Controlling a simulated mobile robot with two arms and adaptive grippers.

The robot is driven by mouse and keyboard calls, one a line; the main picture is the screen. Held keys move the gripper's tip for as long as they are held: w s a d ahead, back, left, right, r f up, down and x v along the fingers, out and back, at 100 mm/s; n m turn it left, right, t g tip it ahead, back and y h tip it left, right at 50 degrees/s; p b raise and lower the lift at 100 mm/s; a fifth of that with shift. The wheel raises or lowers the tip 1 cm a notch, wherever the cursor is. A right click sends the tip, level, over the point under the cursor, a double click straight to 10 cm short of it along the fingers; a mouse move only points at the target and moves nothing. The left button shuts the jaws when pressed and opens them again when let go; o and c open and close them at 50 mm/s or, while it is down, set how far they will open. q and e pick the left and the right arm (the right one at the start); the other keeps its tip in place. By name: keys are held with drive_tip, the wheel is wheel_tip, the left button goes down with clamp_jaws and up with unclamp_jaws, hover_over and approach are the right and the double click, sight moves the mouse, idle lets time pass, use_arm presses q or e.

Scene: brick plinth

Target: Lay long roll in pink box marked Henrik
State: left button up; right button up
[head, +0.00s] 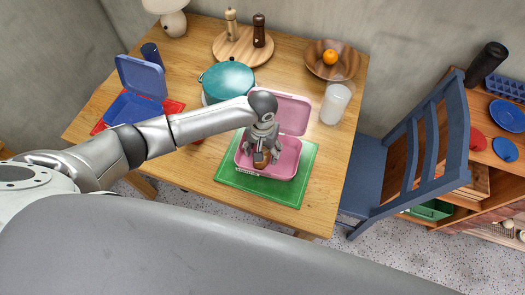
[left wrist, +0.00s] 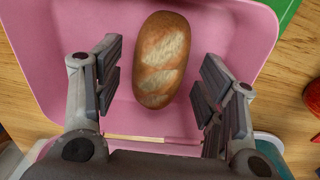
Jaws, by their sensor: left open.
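The pink box (head: 286,170) stands open on a green mat, its lid (head: 291,113) raised at the back. No name on it can be read. The long roll (left wrist: 162,60), brown with pale score marks, lies in the pink box (left wrist: 75,35) in the left wrist view. A bit of the roll (head: 261,160) shows under my left gripper in the head view. My left gripper (head: 262,151) reaches down into the box. Its fingers (left wrist: 160,76) are open on either side of the roll, with gaps visible on both sides. My right gripper is not in view.
A teal-lidded pot (head: 227,80) stands close behind my left arm. A blue box (head: 134,106) on a red mat is at left. A glass of milk (head: 335,103) stands right of the pink lid. A blue chair (head: 400,160) is right of the table.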

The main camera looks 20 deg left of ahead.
use_arm(q)
wheel_tip(320, 180, up, 11)
idle(0.3)
